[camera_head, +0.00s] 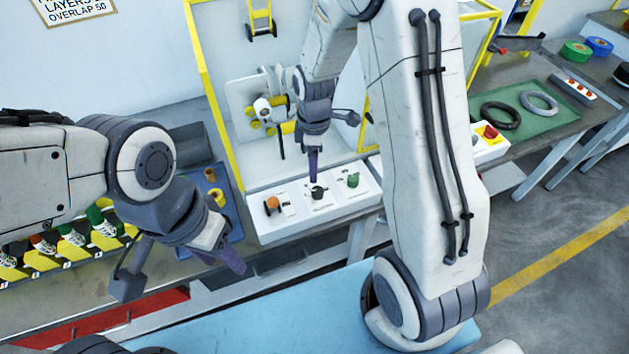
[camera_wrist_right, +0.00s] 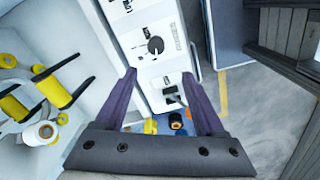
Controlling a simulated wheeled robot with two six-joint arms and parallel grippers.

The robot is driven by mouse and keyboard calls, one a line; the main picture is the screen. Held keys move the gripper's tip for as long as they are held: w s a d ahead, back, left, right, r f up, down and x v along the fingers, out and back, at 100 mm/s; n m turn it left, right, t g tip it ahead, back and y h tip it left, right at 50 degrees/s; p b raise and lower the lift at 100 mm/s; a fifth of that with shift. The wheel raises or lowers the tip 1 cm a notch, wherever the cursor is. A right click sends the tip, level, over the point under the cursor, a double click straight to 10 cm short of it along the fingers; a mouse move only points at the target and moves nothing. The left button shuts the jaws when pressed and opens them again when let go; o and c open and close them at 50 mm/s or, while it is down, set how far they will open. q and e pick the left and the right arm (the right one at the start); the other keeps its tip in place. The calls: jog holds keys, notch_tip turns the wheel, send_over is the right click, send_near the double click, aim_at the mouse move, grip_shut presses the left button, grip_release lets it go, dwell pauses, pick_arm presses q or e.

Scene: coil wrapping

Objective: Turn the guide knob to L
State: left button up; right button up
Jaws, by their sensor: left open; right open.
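A white control panel (camera_head: 335,203) carries an orange knob at left (camera_head: 272,203), a black knob in the middle (camera_head: 316,191) and a green knob at right (camera_head: 352,180). Their labels are too small to read, so I cannot tell which is the guide knob or where it points. My right gripper (camera_head: 313,172) points down just above the middle black knob. In the right wrist view, the open fingers of this gripper (camera_wrist_right: 160,75) are apart, with a round black knob (camera_wrist_right: 155,45) beyond their tips. My left gripper (camera_head: 232,264) is open and empty, left of the panel.
A yellow-framed machine (camera_head: 215,90) with yellow rollers (camera_head: 283,128) stands behind the panel. A blue tray (camera_head: 236,232) with small rolls lies at its left. A green mat (camera_head: 560,120) with coils (camera_head: 500,115) and a red emergency button (camera_head: 490,132) are at right.

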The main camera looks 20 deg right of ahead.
aim_at(317, 190)
jog(key=f, duration=0.3)
jog(key=f+p, duration=0.1)
jog(key=f, duration=0.3)
jog(key=d+f, duration=0.1)
jog(key=f, duration=0.3)
jog(key=shift+w+d+f+p, duration=0.1)
jog(key=shift+w+f+p, duration=0.15)
jog(key=shift+p, duration=0.1)
jog(key=shift+c, duration=0.4)
grip_shut()
